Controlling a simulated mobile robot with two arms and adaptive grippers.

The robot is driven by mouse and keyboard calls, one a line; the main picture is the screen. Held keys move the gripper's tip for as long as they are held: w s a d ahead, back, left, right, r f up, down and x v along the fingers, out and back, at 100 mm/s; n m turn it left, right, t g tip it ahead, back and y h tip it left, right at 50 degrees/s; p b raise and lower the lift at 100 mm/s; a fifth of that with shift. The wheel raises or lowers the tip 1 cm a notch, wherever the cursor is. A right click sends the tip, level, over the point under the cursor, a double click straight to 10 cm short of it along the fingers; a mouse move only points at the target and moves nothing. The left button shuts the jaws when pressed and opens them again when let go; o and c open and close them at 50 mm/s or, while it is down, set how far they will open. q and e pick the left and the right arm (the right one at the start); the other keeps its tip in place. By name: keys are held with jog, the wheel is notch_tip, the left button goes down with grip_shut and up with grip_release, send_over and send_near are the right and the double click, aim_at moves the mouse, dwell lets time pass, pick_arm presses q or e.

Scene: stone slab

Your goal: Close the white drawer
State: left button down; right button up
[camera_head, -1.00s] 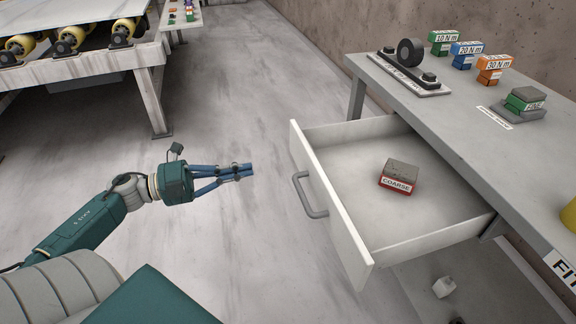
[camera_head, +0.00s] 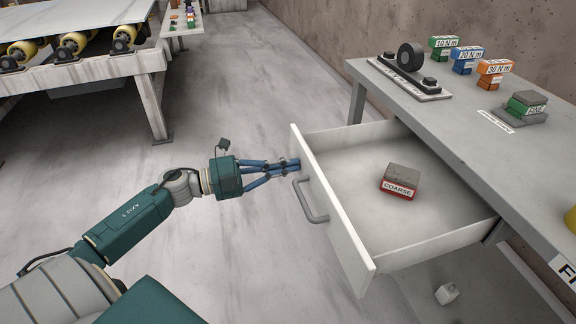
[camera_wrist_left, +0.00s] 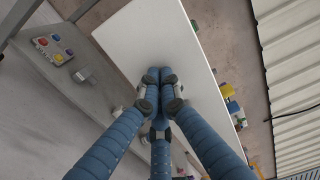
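The white drawer (camera_head: 333,213) stands pulled out from under the grey table, its grey bar handle (camera_head: 311,203) on the front panel. A red block marked COARSE with a grey top (camera_head: 400,182) lies inside it. My left gripper (camera_head: 297,164) is shut and empty, with its blue fingers together. Its tips are at the front panel, above and left of the handle; I cannot tell whether they touch. In the left wrist view the closed fingertips (camera_wrist_left: 160,76) overlap the white panel (camera_wrist_left: 165,35). My right gripper is not in view.
The grey table (camera_head: 440,130) carries a dark fixture (camera_head: 410,70), several coloured boxes and a green FINE block (camera_head: 527,103). Floor left of the drawer is clear; a roller conveyor (camera_head: 70,45) stands back left.

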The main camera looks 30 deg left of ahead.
aim_at(390, 154)
pick_arm(q)
jog(key=shift+w, duration=0.1)
